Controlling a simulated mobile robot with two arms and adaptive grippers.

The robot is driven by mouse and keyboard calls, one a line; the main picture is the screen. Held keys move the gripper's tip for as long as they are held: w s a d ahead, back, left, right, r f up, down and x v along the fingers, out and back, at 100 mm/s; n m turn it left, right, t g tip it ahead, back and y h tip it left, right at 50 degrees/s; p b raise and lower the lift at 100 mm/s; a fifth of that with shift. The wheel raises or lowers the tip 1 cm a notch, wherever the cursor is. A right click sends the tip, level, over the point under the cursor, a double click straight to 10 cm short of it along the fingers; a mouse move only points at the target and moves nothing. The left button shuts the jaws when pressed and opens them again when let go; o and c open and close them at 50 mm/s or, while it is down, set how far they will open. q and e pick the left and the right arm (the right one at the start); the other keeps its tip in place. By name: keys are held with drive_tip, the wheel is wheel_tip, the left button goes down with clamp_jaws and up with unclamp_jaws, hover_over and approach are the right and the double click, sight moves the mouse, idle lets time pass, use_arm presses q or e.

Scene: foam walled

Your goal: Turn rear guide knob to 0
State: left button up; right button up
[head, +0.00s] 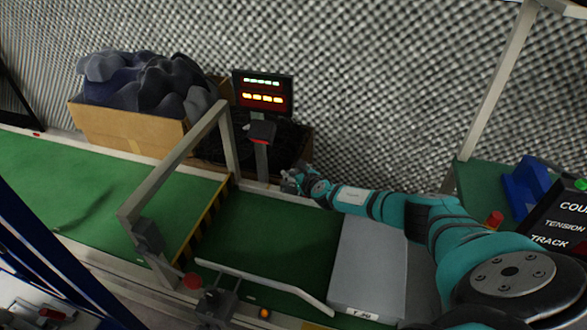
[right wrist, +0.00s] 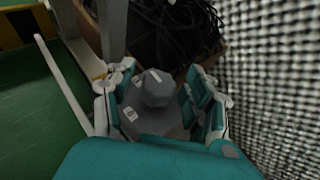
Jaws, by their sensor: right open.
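The rear guide knob (right wrist: 157,88) is a dark grey faceted knob with a short white line on its top. In the right wrist view it stands on a grey base with small white label plates (right wrist: 130,113) at its left; their markings are too small to read surely. My right gripper (right wrist: 156,80) is open, with its teal and white fingers on either side of the knob, apart from it. In the head view my right gripper (head: 292,181) reaches the far edge of the green conveyor and hides the knob. My left gripper is not in view.
A grey gantry frame (head: 185,150) crosses the green conveyor (head: 265,235) left of my right gripper. A grey box (head: 370,265) lies under my right arm. A foam wall rises beyond.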

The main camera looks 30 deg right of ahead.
drive_tip(key=shift+c, duration=0.2)
clamp_jaws()
idle(0.3)
